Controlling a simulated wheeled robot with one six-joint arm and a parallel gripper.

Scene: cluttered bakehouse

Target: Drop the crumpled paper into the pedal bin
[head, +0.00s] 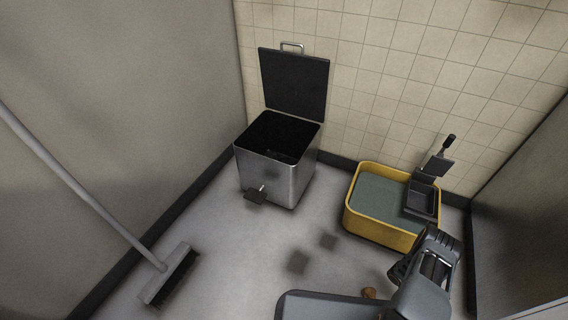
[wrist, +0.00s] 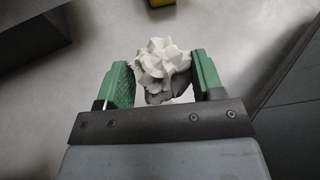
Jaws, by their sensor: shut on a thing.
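The pedal bin (head: 268,173) is a square steel bin in the corner in the head view. Its dark lid (head: 294,84) stands open against the tiled wall, and its pedal (head: 256,195) is at the front. The crumpled paper (wrist: 162,62) is a white ball in the wrist view. My gripper (wrist: 163,80) is shut on it, with one green finger on each side. In the head view my arm is at the lower right, well away from the bin, and the paper there is hidden.
A yellow mop bucket (head: 378,229) with a dark wringer (head: 423,196) stands right of the bin, close to my arm. A broom (head: 170,276) leans at the left. Dark stains (head: 298,262) mark the floor. Clear floor lies in front of the bin.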

